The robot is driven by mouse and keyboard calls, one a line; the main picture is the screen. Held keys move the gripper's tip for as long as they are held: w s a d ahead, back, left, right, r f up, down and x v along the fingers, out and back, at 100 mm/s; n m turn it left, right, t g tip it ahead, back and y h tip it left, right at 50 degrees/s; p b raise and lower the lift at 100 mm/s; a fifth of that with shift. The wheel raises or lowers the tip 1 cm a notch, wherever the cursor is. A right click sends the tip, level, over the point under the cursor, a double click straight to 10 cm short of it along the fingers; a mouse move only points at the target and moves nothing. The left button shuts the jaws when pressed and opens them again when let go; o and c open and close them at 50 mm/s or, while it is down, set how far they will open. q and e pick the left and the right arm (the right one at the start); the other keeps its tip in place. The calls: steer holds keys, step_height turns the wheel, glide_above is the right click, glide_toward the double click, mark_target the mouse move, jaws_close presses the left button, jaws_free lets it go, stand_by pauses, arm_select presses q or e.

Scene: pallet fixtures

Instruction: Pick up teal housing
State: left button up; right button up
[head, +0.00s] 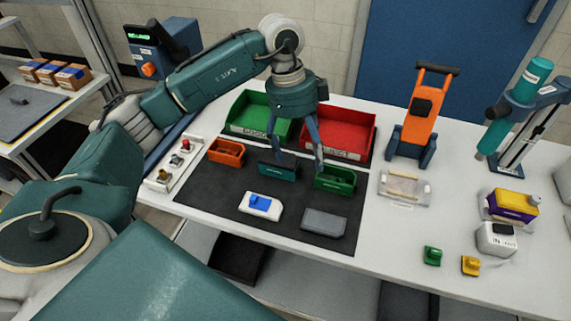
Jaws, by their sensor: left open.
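The teal housing (278,171) stands on the dark mat (222,196), in the middle of a group of small housings. My left gripper (298,157) is open and points down, its fingers apart. I see nothing held between the fingers. I cannot tell whether a finger touches either housing. My right gripper is not in view.
An orange housing (226,151), a white-and-blue part (260,205) and a grey part (324,222) share the mat. A green bin (245,132) and a red bin (366,140) stand behind. An orange stand (418,122) is to the right.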

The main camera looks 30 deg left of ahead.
arm_select(q)
steer(key=r+n+y, duration=0.1)
steer(key=n+y, duration=0.1)
glide_above(276, 161)
steer(key=shift+w+d+r, duration=0.15)
steer(key=shift+w+d, duration=0.2)
steer(key=shift+w, duration=0.1)
steer(key=f, duration=0.2)
steer(key=f+p, duration=0.1)
steer(key=f, duration=0.1)
steer(key=shift+s+a+f, duration=0.1)
steer(key=shift+s+a, duration=0.1)
steer(key=shift+a, duration=0.1)
steer(key=shift+f, duration=0.6)
steer(key=f+p, duration=0.1)
steer(key=f, duration=0.1)
steer(key=f+p, duration=0.1)
steer(key=f, duration=0.1)
steer(key=shift+s+a+f, duration=0.1)
steer(key=shift+s+f, duration=0.05)
steer(key=shift+s, duration=0.05)
steer(key=shift+f+p, duration=0.3)
steer(key=shift+f, duration=0.1)
steer(key=shift+w, duration=0.1)
steer(key=shift+c, duration=0.5)
steer(key=c, duration=1.2)
